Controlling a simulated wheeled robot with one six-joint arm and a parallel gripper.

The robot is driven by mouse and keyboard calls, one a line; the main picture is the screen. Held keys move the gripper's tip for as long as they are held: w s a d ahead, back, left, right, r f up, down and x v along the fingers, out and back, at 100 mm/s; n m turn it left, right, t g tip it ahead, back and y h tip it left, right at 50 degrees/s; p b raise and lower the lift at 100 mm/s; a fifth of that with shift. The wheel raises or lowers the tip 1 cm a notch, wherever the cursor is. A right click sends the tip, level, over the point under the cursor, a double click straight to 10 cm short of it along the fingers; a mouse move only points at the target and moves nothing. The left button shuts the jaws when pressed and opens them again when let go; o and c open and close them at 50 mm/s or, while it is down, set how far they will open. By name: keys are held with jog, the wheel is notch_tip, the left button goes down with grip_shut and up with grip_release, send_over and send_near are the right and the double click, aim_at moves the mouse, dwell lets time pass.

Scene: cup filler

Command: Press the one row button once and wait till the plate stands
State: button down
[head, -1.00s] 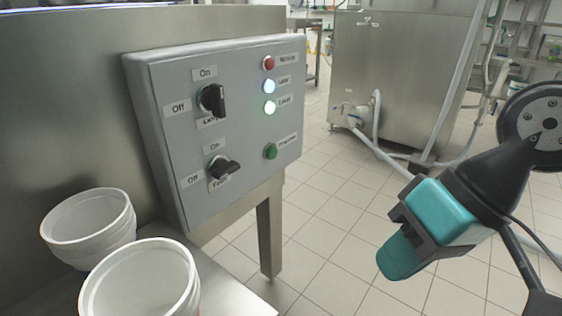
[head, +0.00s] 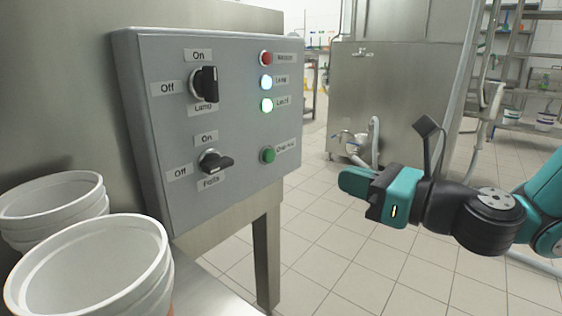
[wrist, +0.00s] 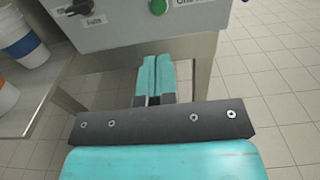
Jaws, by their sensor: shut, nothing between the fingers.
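The green one row button (head: 268,155) sits at the lower right of the grey control panel (head: 225,130). It also shows at the top of the wrist view (wrist: 158,6), beside a partly cut-off label. My gripper (head: 345,179) is shut and empty, to the right of the panel and a little lower than the button. Its fingers point left towards the panel, with a clear gap between. In the wrist view my fingertips (wrist: 155,60) appear below the button. I cannot make out the plate in either view.
Stacked white tubs (head: 95,265) stand at lower left. Tiled floor is clear below my gripper.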

aim_at(272, 156)
jog(key=p+x, duration=0.7)
jog(key=x, duration=0.5)
jog(key=shift+w+a+p, duration=0.2)
jog(key=shift+a+p, duration=0.1)
jog(key=shift+p, duration=0.1)
jog(key=shift+w+a, duration=0.45)
jog(key=shift+a, duration=0.05)
jog(key=shift+a, duration=0.1)
